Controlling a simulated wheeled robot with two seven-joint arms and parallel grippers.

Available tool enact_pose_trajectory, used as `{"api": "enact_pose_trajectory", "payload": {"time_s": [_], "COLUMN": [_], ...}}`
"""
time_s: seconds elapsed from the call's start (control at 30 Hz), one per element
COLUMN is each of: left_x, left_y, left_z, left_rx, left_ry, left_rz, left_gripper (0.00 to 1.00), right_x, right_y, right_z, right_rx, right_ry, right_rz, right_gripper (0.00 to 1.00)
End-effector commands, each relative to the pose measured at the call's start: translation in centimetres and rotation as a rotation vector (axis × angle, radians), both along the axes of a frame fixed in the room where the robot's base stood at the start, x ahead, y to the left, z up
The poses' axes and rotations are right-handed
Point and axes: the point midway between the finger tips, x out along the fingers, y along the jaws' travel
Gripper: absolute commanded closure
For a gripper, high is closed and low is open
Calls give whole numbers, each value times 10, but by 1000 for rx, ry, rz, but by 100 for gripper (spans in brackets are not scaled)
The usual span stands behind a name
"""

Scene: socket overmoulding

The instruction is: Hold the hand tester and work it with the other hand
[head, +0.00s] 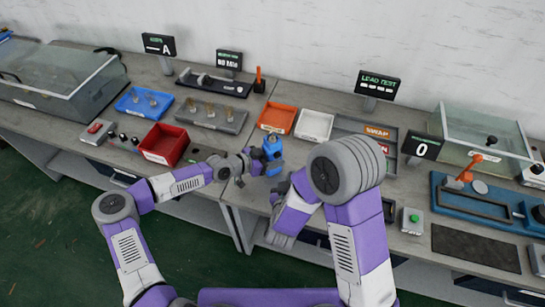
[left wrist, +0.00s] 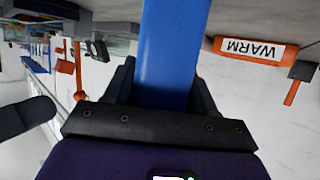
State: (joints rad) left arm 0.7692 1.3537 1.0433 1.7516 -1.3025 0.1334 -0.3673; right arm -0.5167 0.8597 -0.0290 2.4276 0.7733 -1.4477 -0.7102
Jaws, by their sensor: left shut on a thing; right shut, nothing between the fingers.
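The blue hand tester (head: 272,152) stands up in my left gripper (head: 262,163), above the front part of the bench in the head view. In the left wrist view its blue body (left wrist: 168,55) fills the space between the two dark fingers, and its far end runs out of the frame. My right gripper (head: 279,190) is close below and slightly right of the tester, partly hidden by my own arm. It is shut and empty, and it looks apart from the tester.
A red bin (head: 165,145) stands left of the tester. An orange tray (head: 277,117) and a white tray (head: 315,125) lie behind it. A LEAD TEST display (head: 379,84) stands at the back. A blue fixture (head: 480,205) is on the right.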

Motion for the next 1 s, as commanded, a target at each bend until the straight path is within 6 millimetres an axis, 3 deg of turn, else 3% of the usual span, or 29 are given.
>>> {"api": "enact_pose_trajectory", "payload": {"time_s": [0.27,0.3,0.47,0.8,1.0], "left_x": [0,0,0,-1,-14], "left_y": [0,0,0,3,26], "left_z": [1,1,1,1,12], "left_rx": [0,0,0,0,1], "left_ry": [-2,-2,-1,0,-1], "left_rz": [1,1,0,1,4], "left_gripper": [86,40,15,15,15], "right_x": [0,0,0,0,0], "right_y": [0,0,0,0,0], "right_z": [0,0,0,0,0], "right_rx": [0,0,0,0,0], "right_ry": [0,0,0,0,0], "right_rz": [0,0,0,0,0], "right_gripper": [100,100,100,100,100]}}
